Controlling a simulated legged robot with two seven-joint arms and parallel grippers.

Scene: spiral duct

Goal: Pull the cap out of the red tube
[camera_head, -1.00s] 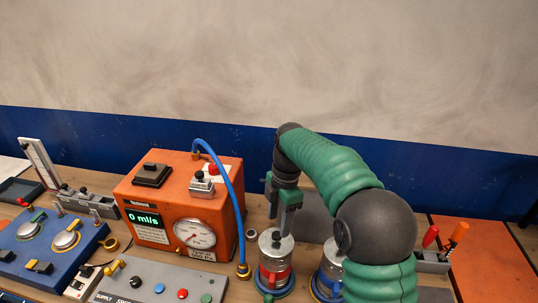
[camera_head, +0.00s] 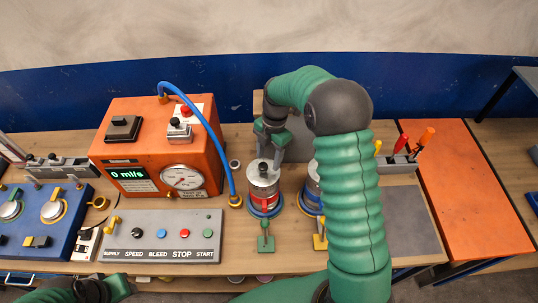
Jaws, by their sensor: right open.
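The red tube (camera_head: 265,201) stands upright on the bench in a blue ring base, right of the blue hose. A silver cap (camera_head: 262,182) with a black knob (camera_head: 263,168) sits in its top. My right gripper (camera_head: 270,151) is open just above and behind the knob, its green fingers pointing down. I cannot tell whether a finger touches the knob. A blue tube (camera_head: 312,190) stands to the right, partly hidden by my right arm. My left gripper (camera_head: 117,288) shows only partly at the bottom left edge, and its jaws cannot be made out.
An orange gauge box (camera_head: 150,125) stands left of the tubes, with a blue hose (camera_head: 222,150) running down to the bench. A grey button panel (camera_head: 165,238) lies in front of it. A green valve handle (camera_head: 266,238) sits before the red tube. Screwdrivers (camera_head: 400,145) stand in a rack at right.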

